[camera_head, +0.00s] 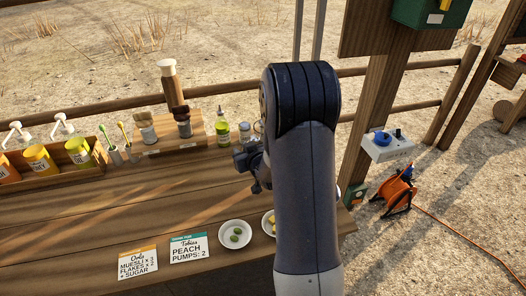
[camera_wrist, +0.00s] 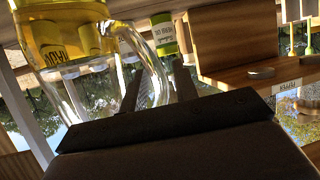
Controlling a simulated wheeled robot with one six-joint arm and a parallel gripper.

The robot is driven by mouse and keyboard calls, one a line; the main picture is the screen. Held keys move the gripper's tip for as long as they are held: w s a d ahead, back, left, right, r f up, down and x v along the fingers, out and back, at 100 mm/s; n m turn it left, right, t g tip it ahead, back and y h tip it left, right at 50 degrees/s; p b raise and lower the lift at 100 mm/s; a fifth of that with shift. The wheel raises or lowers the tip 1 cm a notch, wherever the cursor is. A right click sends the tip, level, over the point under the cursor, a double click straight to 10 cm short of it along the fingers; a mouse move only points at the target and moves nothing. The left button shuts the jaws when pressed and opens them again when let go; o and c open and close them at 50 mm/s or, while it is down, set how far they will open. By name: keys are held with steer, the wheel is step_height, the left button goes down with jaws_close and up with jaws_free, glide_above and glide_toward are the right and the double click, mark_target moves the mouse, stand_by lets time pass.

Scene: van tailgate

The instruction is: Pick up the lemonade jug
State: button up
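The lemonade jug (camera_wrist: 70,75) is clear glass with yellow contents, large at the upper left of the wrist view. Its curved glass handle (camera_wrist: 158,72) faces my gripper (camera_wrist: 157,84). The two dark fingers are apart, one over the handle's loop and one just outside its curve. The gripper looks open; contact with the handle cannot be made out. In the camera_head view my arm hides the jug almost wholly. Part of my gripper shows there at the arm's left edge, low over the table.
The wooden table (camera_head: 110,225) holds condiment bottles (camera_head: 222,134), a wooden stand (camera_head: 172,140), a crate of jars (camera_head: 60,172) and two order cards (camera_head: 188,248). A white plate with green pieces (camera_head: 235,235) and another plate lie near my arm. A wooden post stands at right.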

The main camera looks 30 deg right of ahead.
jaws_close()
stand_by(1.0)
steer(key=shift+w+r, duration=0.1)
steer(key=shift+r, duration=0.1)
